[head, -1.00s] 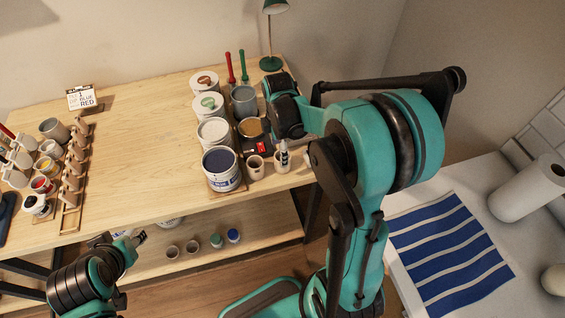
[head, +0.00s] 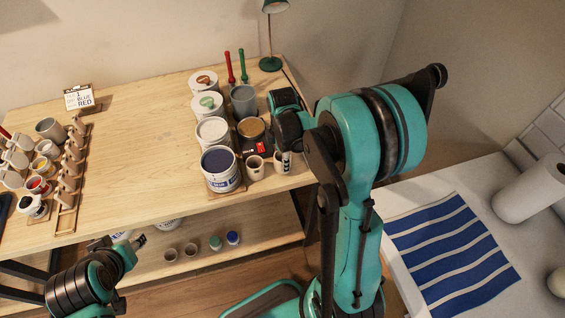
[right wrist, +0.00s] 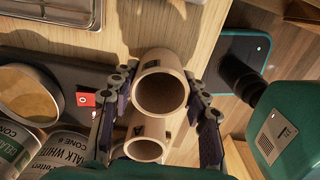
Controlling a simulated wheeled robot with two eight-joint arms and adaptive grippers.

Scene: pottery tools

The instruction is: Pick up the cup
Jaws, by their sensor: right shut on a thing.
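A small beige cup (right wrist: 160,92) sits between the two fingers of my right gripper (right wrist: 160,82) in the right wrist view, with a finger against each side. In the head view this cup (head: 283,164) is at the table's right front edge, partly hidden by my right gripper (head: 285,150). My right gripper is shut on it. A second similar cup (head: 255,167) stands just left of it and shows close by in the right wrist view (right wrist: 147,142). My left gripper (head: 138,241) hangs low in front of the table, away from the cups; its jaw opening is unclear.
Several paint tins, including a dark-blue one (head: 220,168) and a brown-topped one (head: 252,128), stand close left of the cups. A grey pot (head: 243,101) is behind. The table's middle (head: 140,150) is clear.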

